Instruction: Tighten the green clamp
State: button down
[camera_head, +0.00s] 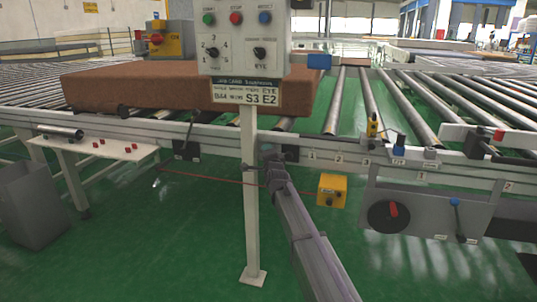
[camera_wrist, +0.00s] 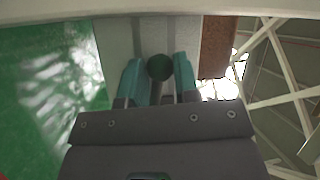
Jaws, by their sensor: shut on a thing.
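A dark green round knob (camera_wrist: 160,67), which I take to be the green clamp, sits between the teal fingers of my gripper (camera_wrist: 157,74) in the wrist view. The fingers are shut on it from both sides, against a grey surface. In the head view my gripper (camera_head: 268,153) is at the front rail, just right of the white post. It covers that spot, so the green clamp cannot be made out there. How tight the clamp is cannot be seen.
A control panel (camera_head: 243,40) stands on the white post (camera_head: 250,190) close beside my arm. A brown mattress (camera_head: 120,88) lies on the rollers behind. Blue (camera_head: 398,151) and yellow (camera_head: 372,126) fittings are farther right on the rail. A red cord and yellow box (camera_head: 331,190) hang below.

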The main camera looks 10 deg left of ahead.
jog(key=c, duration=0.9)
grip_release()
jog(key=shift+o, duration=0.2)
jog(key=shift+s, duration=0.1)
jog(key=b+v, duration=0.1)
jog(key=v, duration=0.9)
jog(key=shift+s+d, duration=0.15)
jog(key=shift+s, duration=0.15)
